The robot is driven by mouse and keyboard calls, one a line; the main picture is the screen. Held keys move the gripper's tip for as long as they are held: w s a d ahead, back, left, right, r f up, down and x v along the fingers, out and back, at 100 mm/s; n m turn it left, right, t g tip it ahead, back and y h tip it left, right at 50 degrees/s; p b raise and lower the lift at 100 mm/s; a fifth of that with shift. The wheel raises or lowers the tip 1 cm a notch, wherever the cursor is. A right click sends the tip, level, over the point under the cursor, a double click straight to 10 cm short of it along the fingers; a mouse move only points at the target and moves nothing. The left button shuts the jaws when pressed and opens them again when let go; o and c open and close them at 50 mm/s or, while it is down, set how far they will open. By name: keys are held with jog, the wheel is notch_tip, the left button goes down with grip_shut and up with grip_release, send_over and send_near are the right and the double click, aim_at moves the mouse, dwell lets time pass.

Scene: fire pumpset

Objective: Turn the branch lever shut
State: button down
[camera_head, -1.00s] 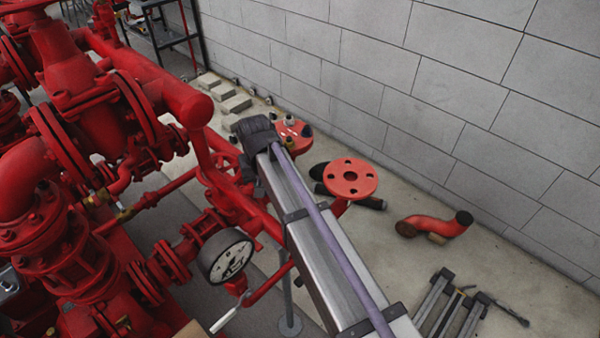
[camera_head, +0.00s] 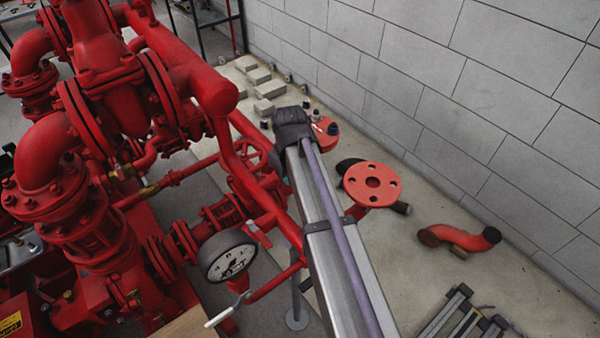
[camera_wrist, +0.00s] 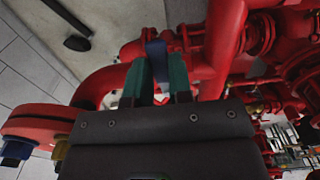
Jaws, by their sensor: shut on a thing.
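My gripper (camera_wrist: 160,82) shows in the wrist view as two teal fingers on a dark body. They are closed on a narrow blue-grey piece, the branch lever (camera_wrist: 156,50), which stands up between them in front of red pipework. Much of the lever is hidden by the fingers. In the head view my arm reaches away to the dark wrist beside the red branch pipes. The fingertips and the held lever cannot be made out there.
A pressure gauge (camera_head: 228,256) and a pale-handled lever (camera_head: 228,310) are left of my arm. A red flange (camera_head: 372,184) stands close on its right. A loose red elbow (camera_head: 462,237) and grey frames (camera_head: 462,318) lie on the floor. A block wall (camera_head: 450,90) bounds the right.

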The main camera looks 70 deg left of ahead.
jog(key=c, duration=1)
grip_release()
notch_tip(320, 180, up, 11)
jog(key=p, duration=1)
jog(key=shift+p, duration=0.4)
jog(key=shift+f, duration=0.1)
